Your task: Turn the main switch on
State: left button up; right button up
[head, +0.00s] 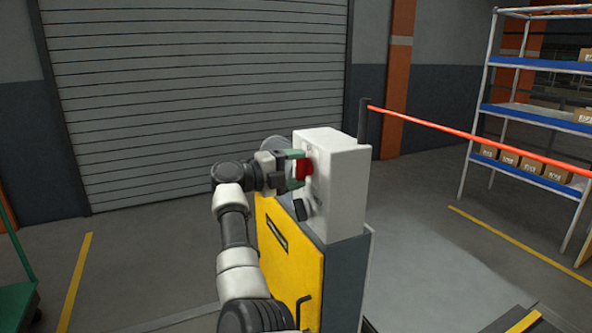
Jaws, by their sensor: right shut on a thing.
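The main switch is a red handle (303,169) on the left face of a light grey control box (341,177). My right gripper (296,168), with green fingertips, reaches it from the left and is shut on the red handle. The fingers partly cover the handle, so its exact angle cannot be told. My left gripper is not in view.
A black part (304,208) sits below the switch on the same face. The box stands on a cabinet with a yellow door (283,250). A red-orange bar (470,134) runs right from a dark post (364,121). A shelf rack (535,112) stands far right.

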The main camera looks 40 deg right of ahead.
jog(key=shift+f, duration=0.15)
jog(key=o, duration=0.9)
jog(key=shift+o, duration=0.2)
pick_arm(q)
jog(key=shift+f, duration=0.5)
pick_arm(e)
jog(key=v, duration=1.1)
jog(key=shift+d, duration=0.1)
